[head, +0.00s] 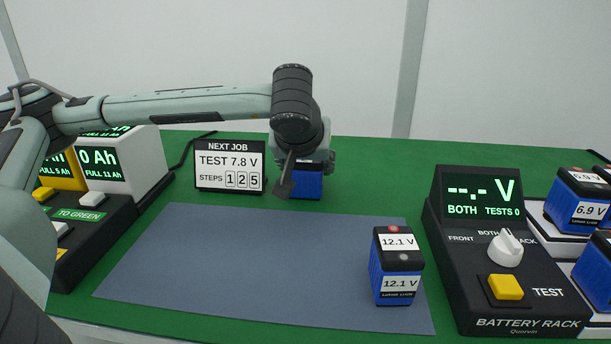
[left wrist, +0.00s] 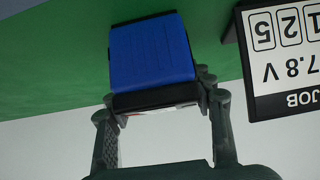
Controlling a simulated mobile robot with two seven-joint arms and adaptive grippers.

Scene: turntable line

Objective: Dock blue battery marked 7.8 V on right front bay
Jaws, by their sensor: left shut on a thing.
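My left gripper (head: 305,162) is shut on a blue battery with a black top (head: 308,186), at the back of the green table, right of the job sign. The left wrist view shows the battery (left wrist: 152,52) between the two fingers; its voltage label cannot be read. Another blue battery (head: 397,273), marked 12.1 V, stands upright on the grey mat's right part. The battery rack (head: 515,318) is at the right; its display shows "--.- V", BOTH, TESTS 0. Which bay is the right front one cannot be told. My right gripper is not in view.
The job sign (head: 230,166) reads TEST 7.8 V, steps 1 2 5. Blue batteries, one marked 6.9 V (head: 580,205), stand at the right edge, partly cut off. A charger (head: 95,215) stands at the left. The grey mat (head: 240,265) is mostly clear.

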